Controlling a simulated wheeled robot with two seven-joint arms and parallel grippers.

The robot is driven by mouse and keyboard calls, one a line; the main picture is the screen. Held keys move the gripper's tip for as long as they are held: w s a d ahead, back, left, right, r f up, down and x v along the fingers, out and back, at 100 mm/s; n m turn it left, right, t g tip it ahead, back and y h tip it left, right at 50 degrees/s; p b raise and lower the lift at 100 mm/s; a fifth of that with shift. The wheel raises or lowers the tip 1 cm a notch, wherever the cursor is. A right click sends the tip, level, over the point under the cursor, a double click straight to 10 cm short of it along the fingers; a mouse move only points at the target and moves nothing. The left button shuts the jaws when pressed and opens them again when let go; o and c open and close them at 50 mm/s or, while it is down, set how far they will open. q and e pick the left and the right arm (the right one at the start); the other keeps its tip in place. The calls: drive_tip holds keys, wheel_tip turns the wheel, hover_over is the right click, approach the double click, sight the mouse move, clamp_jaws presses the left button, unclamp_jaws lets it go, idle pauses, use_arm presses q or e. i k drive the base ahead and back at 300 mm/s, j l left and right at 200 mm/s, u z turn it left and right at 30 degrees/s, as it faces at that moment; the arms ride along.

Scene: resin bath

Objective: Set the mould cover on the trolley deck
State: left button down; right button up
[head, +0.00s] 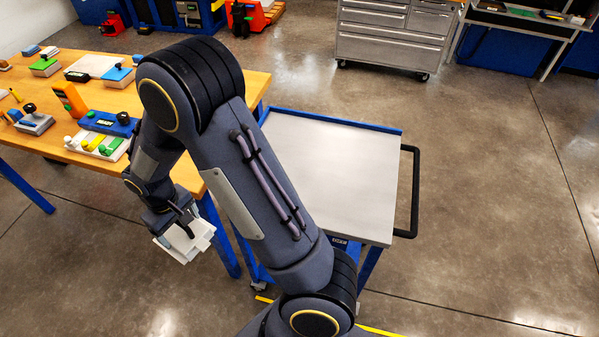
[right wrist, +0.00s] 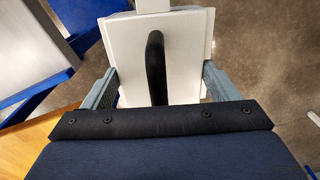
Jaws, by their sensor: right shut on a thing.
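The mould cover (head: 196,242) is a white stepped plate with a black handle. My right gripper (head: 180,222) is shut on it and holds it in the air in front of the bench, left of the trolley. In the right wrist view, the cover (right wrist: 185,60) sits between the two grey fingers of the gripper (right wrist: 160,85), its black handle running along its middle. The trolley deck (head: 345,165) is a bare, pale grey surface with a blue rim; my right arm hides its left part. My left gripper is not in view.
A wooden bench (head: 95,95) with several tools and blocks stands at the left. The trolley's black push handle (head: 414,190) sticks out on its right. A grey drawer cabinet (head: 390,35) stands at the back. The floor to the right is clear.

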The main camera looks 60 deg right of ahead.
sight(314, 178)
drive_tip(key=k+z, duration=0.1)
drive_tip(key=z, duration=1.4)
